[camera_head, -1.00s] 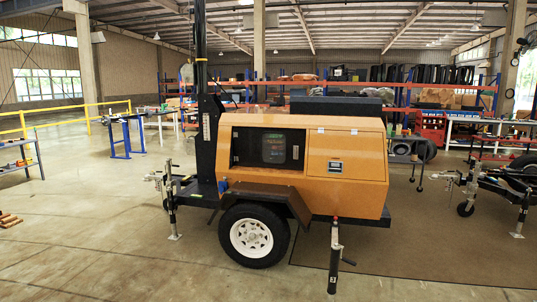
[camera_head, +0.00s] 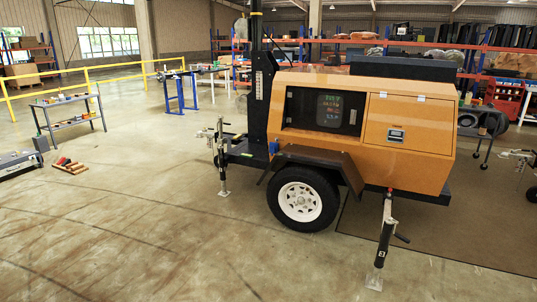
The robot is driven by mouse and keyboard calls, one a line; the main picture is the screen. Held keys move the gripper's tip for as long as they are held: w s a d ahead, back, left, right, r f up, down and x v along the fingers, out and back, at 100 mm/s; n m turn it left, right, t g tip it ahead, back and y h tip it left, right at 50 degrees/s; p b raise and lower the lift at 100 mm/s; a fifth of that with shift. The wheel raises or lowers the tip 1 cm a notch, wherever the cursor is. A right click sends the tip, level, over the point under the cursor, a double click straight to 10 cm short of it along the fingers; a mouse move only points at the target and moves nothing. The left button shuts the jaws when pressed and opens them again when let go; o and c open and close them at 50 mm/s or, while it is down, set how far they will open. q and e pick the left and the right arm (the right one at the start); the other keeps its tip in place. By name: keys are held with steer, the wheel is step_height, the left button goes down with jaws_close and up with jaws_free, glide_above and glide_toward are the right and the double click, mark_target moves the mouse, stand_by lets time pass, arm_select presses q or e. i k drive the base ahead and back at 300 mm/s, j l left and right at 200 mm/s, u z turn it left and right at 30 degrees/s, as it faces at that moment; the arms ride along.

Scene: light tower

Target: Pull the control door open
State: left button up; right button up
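The orange light tower trailer (camera_head: 448,165) stands on the concrete floor, right of the middle of the picture. On its side, a dark recessed opening or window shows a control panel (camera_head: 329,110) with small coloured marks. To the right of it is a closed orange door (camera_head: 432,122) with a small dark latch (camera_head: 396,135) low on its face. The door lies flush with the body. I cannot tell whether the dark part is covered by a door of its own. Neither of my grippers is in view.
The trailer's wheel (camera_head: 301,202) and fender stick out below the control panel. A jack leg (camera_head: 384,238) stands at the front right and another (camera_head: 222,168) at the left. Open floor lies in front and left. A shelf cart (camera_head: 68,112) and yellow railing stand further left.

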mark_target(324, 111)
steer(key=i, duration=4.05)
steer(key=i+z, duration=0.2)
steer(key=i, duration=0.45)
